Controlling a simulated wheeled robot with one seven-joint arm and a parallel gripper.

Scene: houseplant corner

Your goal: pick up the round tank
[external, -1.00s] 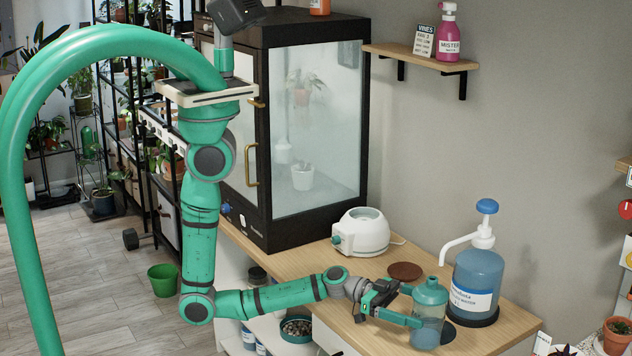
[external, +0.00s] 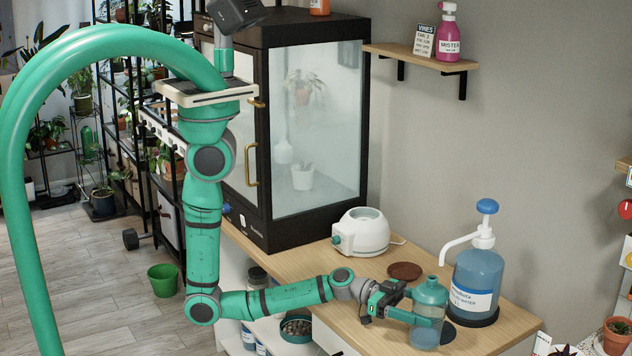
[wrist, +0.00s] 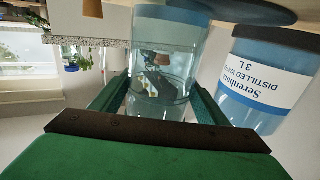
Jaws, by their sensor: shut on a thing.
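The round tank (external: 428,305) is a clear, bluish cylinder with a teal top, upright at the right part of the wooden counter. My gripper (external: 424,320) reaches it from the left and is shut on it, with the green fingers on either side of its body. In the wrist view, the tank (wrist: 165,65) fills the space between the two green fingers, and the picture is upside down. Its far side is hidden. I cannot tell whether its bottom touches the counter.
A blue water bottle (external: 477,278) with a white pump stands close to the right of the tank on a dark base. A white humidifier-like device (external: 361,233) and a brown disc (external: 405,271) lie behind on the counter (external: 385,335). A tall glass cabinet (external: 318,130) stands further back.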

